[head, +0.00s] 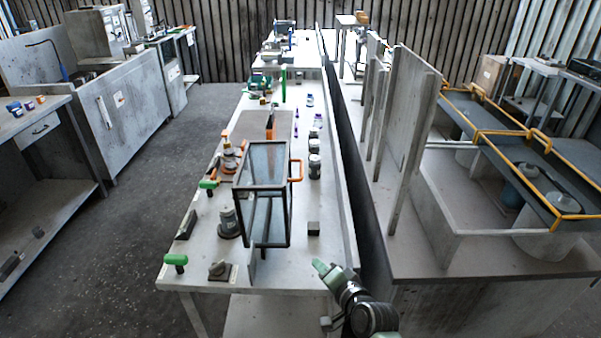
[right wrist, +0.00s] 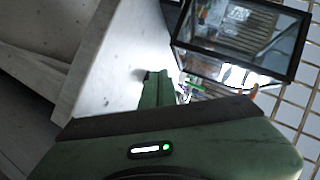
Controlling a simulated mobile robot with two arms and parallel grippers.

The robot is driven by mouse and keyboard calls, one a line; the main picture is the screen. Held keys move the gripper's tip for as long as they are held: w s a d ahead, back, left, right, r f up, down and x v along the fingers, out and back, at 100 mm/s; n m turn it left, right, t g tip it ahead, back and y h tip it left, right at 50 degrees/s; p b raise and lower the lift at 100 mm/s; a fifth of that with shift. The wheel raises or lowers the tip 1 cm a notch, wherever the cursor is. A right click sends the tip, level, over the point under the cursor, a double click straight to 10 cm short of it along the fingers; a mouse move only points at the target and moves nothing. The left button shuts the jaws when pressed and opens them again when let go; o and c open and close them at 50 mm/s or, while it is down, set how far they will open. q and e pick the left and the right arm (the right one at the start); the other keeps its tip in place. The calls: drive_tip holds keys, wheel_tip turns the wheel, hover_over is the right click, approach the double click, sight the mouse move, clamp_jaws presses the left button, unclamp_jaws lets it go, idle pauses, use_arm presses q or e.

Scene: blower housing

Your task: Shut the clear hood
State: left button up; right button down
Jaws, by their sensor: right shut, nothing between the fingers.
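The clear hood (head: 264,163) stands on the long white bench in the head view. It has a dark frame, see-through panels and an orange handle (head: 299,170) on its right side. The frame looks raised and tilted, but how far it is open I cannot tell. My right gripper (head: 320,266) is shut and empty, near the bench's front right corner, lower right of the hood and apart from it. In the right wrist view, the green fingers (right wrist: 154,88) are together, and the dark-framed hood (right wrist: 240,42) shows at the upper right. My left gripper is not in view.
A small dark block (head: 313,228) lies on the bench (head: 285,272) between my right gripper and the hood. Dark jars (head: 314,166) stand right of the handle. A grey partition (head: 408,130) rises farther right.

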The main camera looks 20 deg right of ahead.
drive_tip(key=w+d+r+m+t+h, duration=0.25)
drive_tip(key=w+r+m, duration=0.2)
drive_tip(key=r, duration=0.25)
drive_tip(key=w+d+r+m+t+h, duration=0.1)
drive_tip(key=w+d+r+m+t, duration=0.3)
drive_tip(key=r, duration=0.3)
drive_tip(key=w+a+g+b, duration=0.1)
drive_tip(key=w+a+b, duration=0.1)
drive_tip(key=w, duration=0.9)
drive_tip(key=shift+a+r+m+b, duration=0.35)
drive_tip(key=shift+a+r, duration=0.1)
drive_tip(key=shift+a, duration=0.45)
drive_tip(key=shift+g+y, duration=0.25)
drive_tip(key=shift+s, duration=0.1)
